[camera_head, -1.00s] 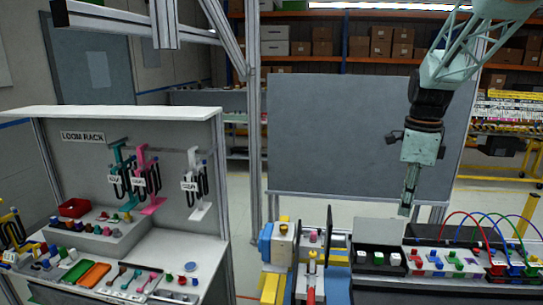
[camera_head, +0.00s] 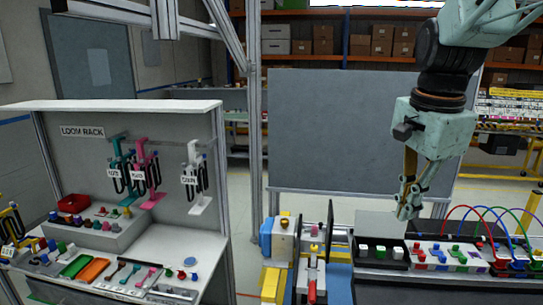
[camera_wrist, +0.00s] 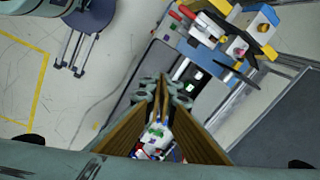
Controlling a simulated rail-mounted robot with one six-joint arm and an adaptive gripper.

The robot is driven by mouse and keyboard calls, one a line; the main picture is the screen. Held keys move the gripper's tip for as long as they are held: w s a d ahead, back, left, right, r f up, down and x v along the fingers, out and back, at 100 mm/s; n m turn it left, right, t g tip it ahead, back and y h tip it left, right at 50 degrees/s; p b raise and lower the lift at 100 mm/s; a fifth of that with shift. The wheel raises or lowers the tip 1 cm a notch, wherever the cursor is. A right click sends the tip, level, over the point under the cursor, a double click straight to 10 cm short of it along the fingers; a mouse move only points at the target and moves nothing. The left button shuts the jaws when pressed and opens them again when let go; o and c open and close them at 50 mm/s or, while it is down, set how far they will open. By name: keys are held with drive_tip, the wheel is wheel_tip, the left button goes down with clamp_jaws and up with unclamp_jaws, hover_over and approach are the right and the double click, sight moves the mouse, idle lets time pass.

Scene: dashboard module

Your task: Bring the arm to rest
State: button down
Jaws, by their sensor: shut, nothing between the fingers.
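My gripper (camera_head: 408,205) hangs at the right in the head view, pointing down above the bench with the connector trays. It is shut and holds nothing. In the wrist view the closed fingers (camera_wrist: 160,95) show in the middle, with the bench below them. My arm comes down from the top right in the head view. The gripper is apart from the tray of white and green blocks (camera_head: 379,252) below it.
The loom rack (camera_head: 180,130) stands at the left with hanging cables. A yellow-and-blue fixture (camera_head: 310,250) stands left of the gripper. Red, blue and green wires (camera_head: 490,215) arch over a tray at the right. A grey panel (camera_head: 330,130) stands behind.

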drive_tip(key=s+a+f+n+b, duration=0.1)
drive_tip(key=s+a+n, duration=0.1)
drive_tip(key=s+n, duration=0.3)
drive_tip(key=s+a+f+n+t+b, duration=0.1)
drive_tip(key=s+n, duration=0.4)
drive_tip(key=s, duration=0.8)
drive_tip(key=s+a+f+n+t+b, duration=0.1)
drive_tip(key=s+a+f+n+b, duration=0.2)
drive_tip(key=s, duration=0.6)
drive_tip(key=shift+a+f+n, duration=0.2)
drive_tip(key=shift+a+n, duration=0.9)
drive_tip(key=shift+a, duration=0.1)
drive_tip(key=shift+f, duration=0.15)
wheel_tip(320, 180, down, 3)
drive_tip(key=b, duration=0.3)
drive_tip(key=shift+f, duration=0.15)
